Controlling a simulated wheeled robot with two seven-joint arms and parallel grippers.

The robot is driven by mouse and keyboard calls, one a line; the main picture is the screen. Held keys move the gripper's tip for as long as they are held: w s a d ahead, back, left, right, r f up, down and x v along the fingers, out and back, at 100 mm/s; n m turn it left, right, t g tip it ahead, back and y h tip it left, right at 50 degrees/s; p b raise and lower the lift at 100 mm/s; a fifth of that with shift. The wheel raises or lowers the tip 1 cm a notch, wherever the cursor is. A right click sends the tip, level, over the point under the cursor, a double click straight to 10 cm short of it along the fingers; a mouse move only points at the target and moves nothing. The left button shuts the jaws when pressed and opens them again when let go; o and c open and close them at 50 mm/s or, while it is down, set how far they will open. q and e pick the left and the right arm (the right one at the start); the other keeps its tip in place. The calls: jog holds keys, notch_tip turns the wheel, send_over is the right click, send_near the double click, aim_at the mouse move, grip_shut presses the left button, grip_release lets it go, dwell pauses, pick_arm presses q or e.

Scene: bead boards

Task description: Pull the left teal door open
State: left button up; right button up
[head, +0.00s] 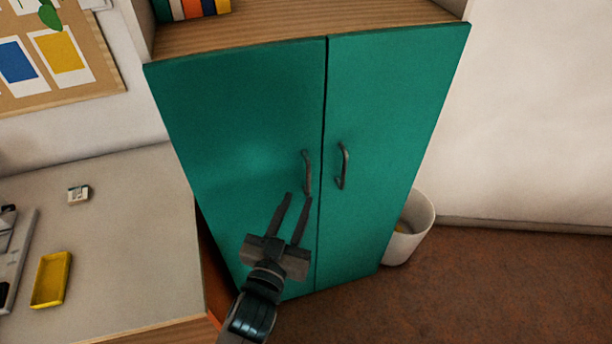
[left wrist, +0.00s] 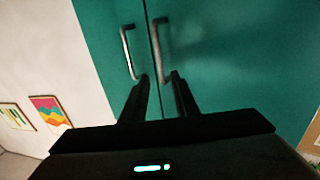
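The left teal door (head: 240,130) and the right teal door (head: 385,120) of the cabinet look shut, with a thin dark seam between them. The left door has a grey bar handle (head: 307,172) near the seam, and it also shows in the left wrist view (left wrist: 157,45). The right door's handle (head: 343,166) stands just beside it. My left gripper (head: 298,197) is open and empty, its fingertips by the lower end of the left handle. In the left wrist view one end of that handle appears between the fingertips (left wrist: 161,78); contact cannot be told. My right gripper is not in view.
A grey desk (head: 120,220) with a yellow tray (head: 51,280) stands left of the cabinet. A white bin (head: 409,228) stands by its right side. Books (head: 190,9) sit on the shelf above the doors. The brown floor (head: 480,290) at the right front is clear.

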aim_at(308, 177)
pick_arm(q)
jog(key=p+x, duration=0.1)
jog(key=x, duration=0.7)
jog(key=shift+p, duration=0.4)
grip_shut()
